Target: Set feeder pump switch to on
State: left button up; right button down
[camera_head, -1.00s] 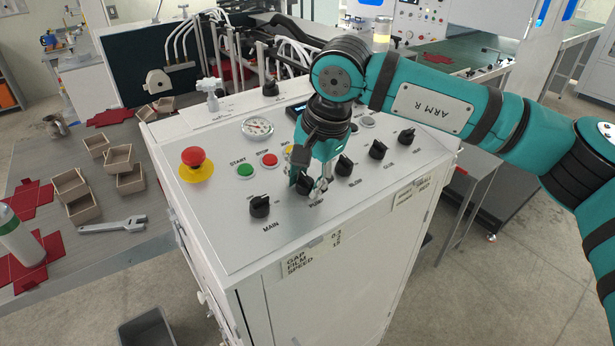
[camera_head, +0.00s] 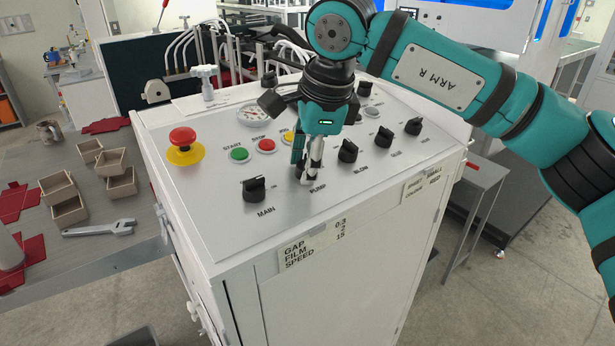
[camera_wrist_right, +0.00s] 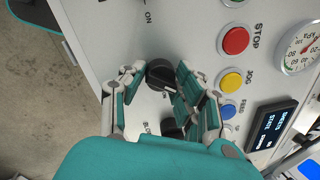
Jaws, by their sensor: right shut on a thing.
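The pump switch is a black rotary knob (camera_wrist_right: 160,75) on the sloping white panel, in the front row above the label PUMP. My right gripper (camera_head: 306,176) comes down over it from above and mostly hides it in the head view. In the right wrist view the knob sits between the two fingers of my right gripper (camera_wrist_right: 158,70), which are shut on it. Where its pointer stands is hard to tell. My left gripper is not in view.
The main knob (camera_head: 255,189) is left of the gripper, the blow knob (camera_head: 348,150) right. A green button (camera_head: 240,155), a red button (camera_head: 266,146) and a red emergency stop (camera_head: 183,138) lie behind to the left. A wrench (camera_head: 100,228) lies on the side table.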

jog(key=m+b, duration=0.3)
jog(key=m, duration=0.2)
jog(key=shift+m, duration=0.3)
jog(key=shift+a+r+m+h+b, duration=0.1)
jog(key=shift+m+h+b, duration=0.2)
jog(key=shift+m+b, duration=1.45)
jog(key=shift+m+p, duration=0.55)
jog(key=shift+m, duration=0.2)
jog(key=c, duration=0.9)
grip_release()
jog(key=shift+c, duration=0.2)
jog(key=v, duration=1.2)
jog(key=shift+s, duration=0.1)
